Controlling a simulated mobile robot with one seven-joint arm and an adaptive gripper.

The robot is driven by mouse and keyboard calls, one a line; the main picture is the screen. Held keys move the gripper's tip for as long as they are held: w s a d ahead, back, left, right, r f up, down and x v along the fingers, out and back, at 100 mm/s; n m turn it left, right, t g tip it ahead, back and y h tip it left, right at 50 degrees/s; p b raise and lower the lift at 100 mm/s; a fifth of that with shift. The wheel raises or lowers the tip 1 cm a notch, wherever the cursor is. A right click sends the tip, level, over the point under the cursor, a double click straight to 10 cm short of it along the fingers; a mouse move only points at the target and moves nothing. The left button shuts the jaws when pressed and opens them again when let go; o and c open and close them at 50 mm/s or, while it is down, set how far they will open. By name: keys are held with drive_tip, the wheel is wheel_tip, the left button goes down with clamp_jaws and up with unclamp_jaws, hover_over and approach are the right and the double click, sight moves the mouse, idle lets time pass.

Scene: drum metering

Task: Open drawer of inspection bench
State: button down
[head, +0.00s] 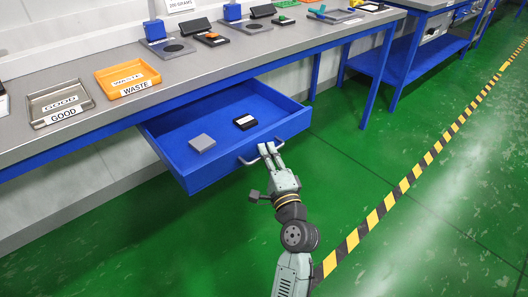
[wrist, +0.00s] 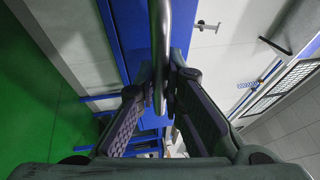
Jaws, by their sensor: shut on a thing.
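The blue drawer (head: 215,168) of the inspection bench (head: 225,77) stands pulled well out from under the bench top in the head view. Its grey bar handle (head: 248,161) is on the front panel. My gripper (head: 268,148) is at the handle, its fingers closed around the bar. In the wrist view the handle (wrist: 160,40) runs up between the two fingers of my gripper (wrist: 163,90). Inside the drawer lie a grey square block (head: 202,143) and a black item with a white label (head: 245,122).
On the bench top are a GOOD tray (head: 38,119), an orange WASTE tray (head: 104,89) and several small devices. A second blue bench (head: 375,63) stands to the right. The green floor before the drawer is clear, with a yellow-black stripe (head: 372,218) at the right.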

idle(0.3)
drive_tip(key=c, duration=1.7)
unclamp_jaws()
